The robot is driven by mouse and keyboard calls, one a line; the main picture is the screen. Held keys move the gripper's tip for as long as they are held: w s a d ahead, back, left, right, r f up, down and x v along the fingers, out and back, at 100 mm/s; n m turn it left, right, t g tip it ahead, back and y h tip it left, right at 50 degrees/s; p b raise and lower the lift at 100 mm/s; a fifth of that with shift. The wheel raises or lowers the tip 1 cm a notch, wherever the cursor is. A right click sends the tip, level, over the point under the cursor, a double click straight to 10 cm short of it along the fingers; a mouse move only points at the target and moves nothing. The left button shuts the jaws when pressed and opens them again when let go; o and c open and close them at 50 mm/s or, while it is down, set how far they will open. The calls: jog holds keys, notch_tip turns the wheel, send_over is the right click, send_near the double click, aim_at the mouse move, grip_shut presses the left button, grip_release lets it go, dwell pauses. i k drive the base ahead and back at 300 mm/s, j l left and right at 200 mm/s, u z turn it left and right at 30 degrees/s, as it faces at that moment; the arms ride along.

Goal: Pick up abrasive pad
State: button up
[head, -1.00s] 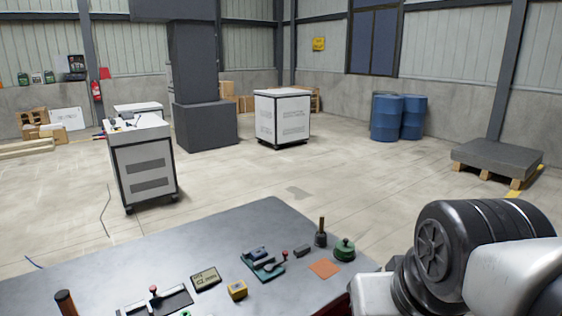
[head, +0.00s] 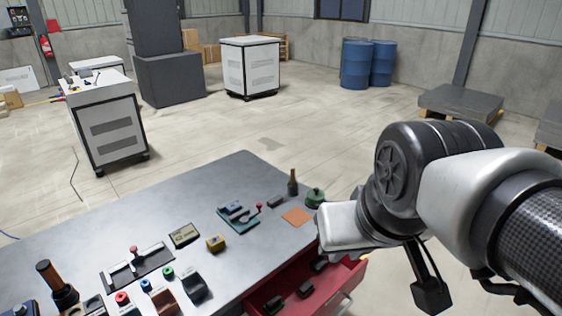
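The abrasive pad looks to be the flat orange square (head: 297,217) lying on the grey workbench (head: 150,215), near its right edge. It lies flat and uncovered, with nothing holding it. My arm comes in from the right, and its white link stands close to the right of the pad in the picture. A dark part that looks like my gripper (head: 431,292) hangs below the wrist, right of the bench and apart from the pad. Its fingers are not clear enough to tell open from shut.
A green-topped round item (head: 315,198) and a dark bottle-like item (head: 293,184) stand just behind the pad. A teal fixture (head: 238,216) and a yellow block (head: 215,244) lie to its left. A red drawer (head: 328,290) stands open below the bench's right side, holding dark items.

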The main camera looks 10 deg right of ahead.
aim_at(307, 288)
jog(key=k+j+z, duration=0.1)
jog(key=j+z, duration=0.2)
jog(key=k+j, duration=0.1)
jog(key=k, duration=0.4)
jog(key=i+l+u, duration=0.1)
jog(key=i+l, duration=0.2)
jog(key=i+l+u, duration=0.1)
jog(key=i+l, duration=0.15)
jog(key=l, duration=0.15)
jog(key=i+l, duration=0.25)
jog(key=l, duration=0.15)
jog(key=i+l+u, duration=0.15)
jog(key=l, duration=0.25)
jog(key=i+l+u, duration=0.1)
jog(key=i+l, duration=0.25)
jog(key=l, duration=0.1)
